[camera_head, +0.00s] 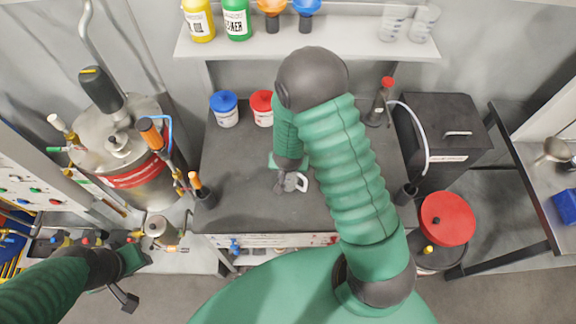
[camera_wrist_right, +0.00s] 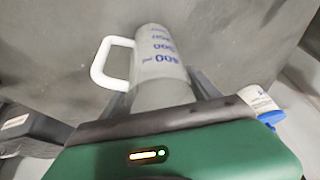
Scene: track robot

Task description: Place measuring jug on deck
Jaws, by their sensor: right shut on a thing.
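The measuring jug (camera_wrist_right: 158,60) is pale and translucent, with blue scale marks and a white loop handle on its left in the right wrist view. My right gripper (camera_wrist_right: 165,88) is shut on it, one finger on each side. In the head view the gripper (camera_head: 283,184) is over the grey deck (camera_head: 240,165), and the jug's white handle (camera_head: 301,183) shows beside it. Most of the jug is hidden there, and I cannot tell whether it touches the deck. My left gripper (camera_head: 128,282) is low at the left, away from the deck; its finger opening is unclear.
Blue-lidded (camera_head: 226,110) and red-lidded (camera_head: 262,108) tubs stand at the deck's back. A black holder with an orange-handled tool (camera_head: 203,192) is at its left edge. A red-capped bottle (camera_head: 381,100) is back right. A steel vessel (camera_head: 125,150) stands left. A shelf (camera_head: 240,47) overhangs behind.

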